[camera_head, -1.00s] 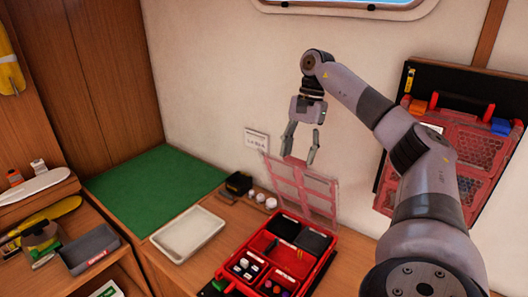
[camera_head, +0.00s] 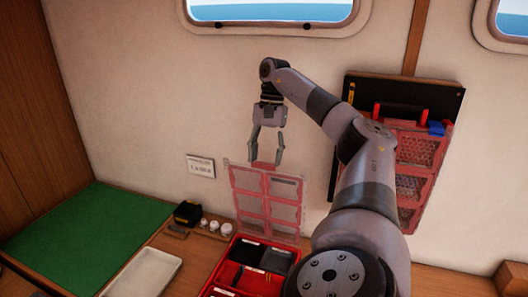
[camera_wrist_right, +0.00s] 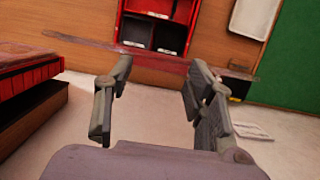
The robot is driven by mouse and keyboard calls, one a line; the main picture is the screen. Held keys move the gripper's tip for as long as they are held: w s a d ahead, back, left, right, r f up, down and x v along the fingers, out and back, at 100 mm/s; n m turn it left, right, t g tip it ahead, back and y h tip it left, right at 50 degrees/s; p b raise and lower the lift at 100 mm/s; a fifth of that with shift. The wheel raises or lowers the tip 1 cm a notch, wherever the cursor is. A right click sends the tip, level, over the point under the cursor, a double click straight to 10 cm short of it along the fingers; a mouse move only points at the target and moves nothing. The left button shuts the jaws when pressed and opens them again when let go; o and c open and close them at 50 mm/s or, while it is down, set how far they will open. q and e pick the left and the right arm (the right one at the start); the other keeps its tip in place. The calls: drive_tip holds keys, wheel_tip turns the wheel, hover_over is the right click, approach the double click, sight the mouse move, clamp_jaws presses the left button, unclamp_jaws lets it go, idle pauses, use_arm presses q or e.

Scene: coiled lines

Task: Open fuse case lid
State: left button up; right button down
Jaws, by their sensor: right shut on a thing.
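The fuse case (camera_head: 222,274) is a red box with black and red compartments, low in the head view and cut off by the bottom edge. Its clear lid with red frames (camera_head: 267,203) stands roughly upright at the back of the box, so the case is open. My right gripper (camera_head: 265,160) points down at the lid's top edge, its fingers either side of a red tab there, shut on the lid. In the right wrist view the lid (camera_wrist_right: 165,59) is a thin edge-on strip beyond my right fingers (camera_wrist_right: 158,72), with the case (camera_wrist_right: 122,30) behind it. My left gripper is not in view.
A white tray (camera_head: 143,278), a dark box (camera_head: 188,213) and small white round items (camera_head: 214,226) are left of the case. A green mat (camera_head: 75,240) covers the far left. A red organizer (camera_head: 415,150) hangs on the wall at right, close to my right arm.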

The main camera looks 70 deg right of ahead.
drive_tip(key=c, duration=1.1)
unclamp_jaws()
drive_tip(key=shift+d+f, duration=0.1)
drive_tip(key=shift+f, duration=0.45)
drive_tip(key=shift+o, duration=1.3)
drive_tip(key=shift+w+d+f, duration=0.3)
drive_tip(key=shift+d, duration=0.15)
drive_tip(key=shift+o, duration=0.6)
drive_tip(key=shift+w+d+f, duration=0.1)
drive_tip(key=shift+d+f, duration=0.05)
drive_tip(key=shift+d, duration=0.1)
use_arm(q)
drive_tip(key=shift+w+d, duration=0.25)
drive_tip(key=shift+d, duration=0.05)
use_arm(e)
drive_tip(key=shift+s+a+r, duration=0.25)
drive_tip(key=shift+s+r, duration=0.05)
drive_tip(key=shift+r, duration=0.05)
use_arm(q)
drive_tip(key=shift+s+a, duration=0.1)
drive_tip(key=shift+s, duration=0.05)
use_arm(e)
drive_tip(key=shift+w+d+f, duration=0.1)
drive_tip(key=shift+w, duration=0.05)
